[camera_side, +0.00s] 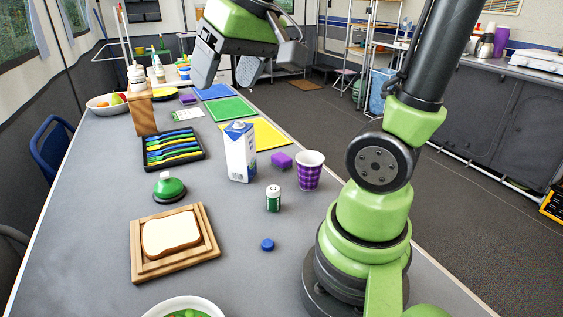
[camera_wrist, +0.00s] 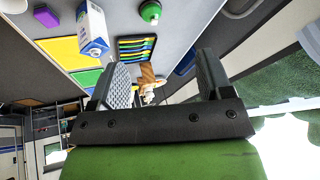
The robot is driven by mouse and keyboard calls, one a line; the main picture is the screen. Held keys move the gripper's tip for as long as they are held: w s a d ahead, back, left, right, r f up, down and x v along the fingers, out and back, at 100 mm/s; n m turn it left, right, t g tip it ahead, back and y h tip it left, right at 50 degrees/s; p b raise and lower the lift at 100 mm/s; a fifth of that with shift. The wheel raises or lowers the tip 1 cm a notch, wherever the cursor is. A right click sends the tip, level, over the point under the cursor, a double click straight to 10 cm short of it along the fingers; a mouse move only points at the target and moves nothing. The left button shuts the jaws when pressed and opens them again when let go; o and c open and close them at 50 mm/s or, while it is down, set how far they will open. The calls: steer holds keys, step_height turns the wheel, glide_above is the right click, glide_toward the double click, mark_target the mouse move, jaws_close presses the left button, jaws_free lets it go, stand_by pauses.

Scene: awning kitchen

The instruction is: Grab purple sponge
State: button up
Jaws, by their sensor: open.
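A purple sponge (camera_side: 281,160) lies on the grey table (camera_side: 105,185) between a milk carton (camera_side: 239,153) and a purple checked cup (camera_side: 309,171). The sponge also shows at the upper left of the wrist view (camera_wrist: 46,17). Another small purple block (camera_side: 187,98) lies farther back, near the blue sheet; I cannot tell if it is a sponge. My gripper (camera_side: 228,76) is open and empty, high above the far part of the table. Its two fingers also show in the wrist view (camera_wrist: 165,78), with the sponge well off to their left.
A small green-capped bottle (camera_side: 273,198) and a blue cap (camera_side: 267,245) stand nearer the camera. Yellow (camera_side: 262,136) and green (camera_side: 230,108) sheets lie behind the sponge. A cutlery tray (camera_side: 174,149), a green-domed bottle (camera_side: 168,187) and bread on a board (camera_side: 207,246) are to the left.

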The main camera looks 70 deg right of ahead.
steer(key=w+d+f+g+h, duration=0.1)
steer(key=w+d+f, duration=0.15)
steer(key=d, duration=0.35)
steer(key=w+d+f+g, duration=0.2)
steer(key=w+d, duration=0.1)
steer(key=d, duration=0.3)
steer(key=m+g+y, duration=0.1)
steer(key=m+g, duration=0.1)
steer(key=g, duration=0.1)
glide_toward(286, 159)
steer(key=shift+s, duration=0.1)
steer(key=f, duration=0.4)
steer(key=shift+s+d+f, duration=0.1)
steer(key=shift+s+f, duration=0.1)
steer(key=shift+f, duration=0.1)
steer(key=f, duration=0.6)
steer(key=shift+w+a, duration=0.1)
steer(key=shift+a, duration=0.1)
steer(key=c, duration=1)
